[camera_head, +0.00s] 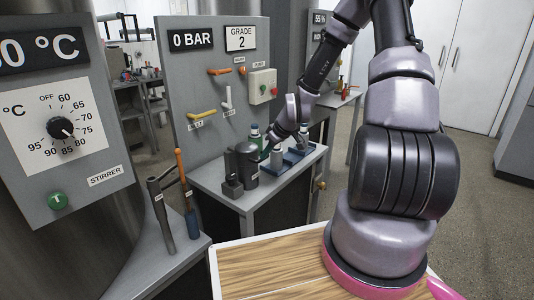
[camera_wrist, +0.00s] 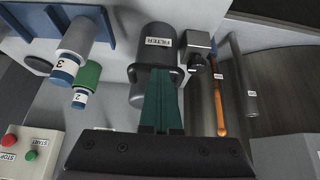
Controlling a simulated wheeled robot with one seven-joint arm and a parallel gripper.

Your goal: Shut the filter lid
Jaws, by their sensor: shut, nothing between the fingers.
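The filter (camera_head: 243,163) is a dark grey cylinder standing on the small grey bench below the panel. In the wrist view the filter (camera_wrist: 152,45) shows its FILTER label and a curved dark rim or handle behind my fingertips. I cannot tell for sure which part is the lid or how far it is closed. My gripper (camera_wrist: 163,72) has its teal fingers together with nothing between them. The fingertips overlap the filter's near end in the wrist view; contact cannot be told. In the head view my gripper is mostly hidden beside the filter.
A blue tray (camera_head: 296,158) with labelled bottles stands right of the filter; bottle 3 (camera_wrist: 75,55) and green bottle 2 (camera_wrist: 87,82) show in the wrist view. The valve panel (camera_head: 205,120) rises behind. An orange-handled tool (camera_head: 185,185) stands at left. The wooden tabletop (camera_head: 270,270) is clear.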

